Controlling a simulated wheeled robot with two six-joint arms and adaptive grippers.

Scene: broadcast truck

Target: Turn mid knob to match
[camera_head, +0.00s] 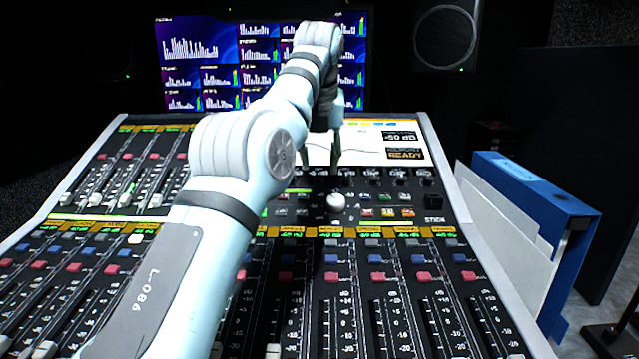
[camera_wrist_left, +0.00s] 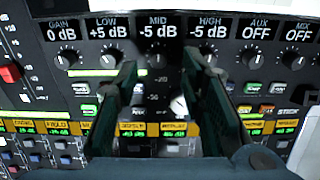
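The mid knob (camera_wrist_left: 158,60) is a small black knob under the label MID, which reads -5 dB in the left wrist view. My left gripper (camera_wrist_left: 160,64) is open, with one dark finger on each side of this knob. I cannot tell whether the fingers touch it. In the head view my left gripper (camera_head: 322,158) points down at the knob row, below the console's white screen (camera_head: 365,145), which reads READY at its right. Neighbouring labels read LOW +5 dB and HIGH -5 dB. My right gripper is not in view.
The low knob (camera_wrist_left: 115,58) and high knob (camera_wrist_left: 210,58) stand close on either side. Faders and coloured buttons cover the console. A blue binder (camera_head: 535,190) stands at the right.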

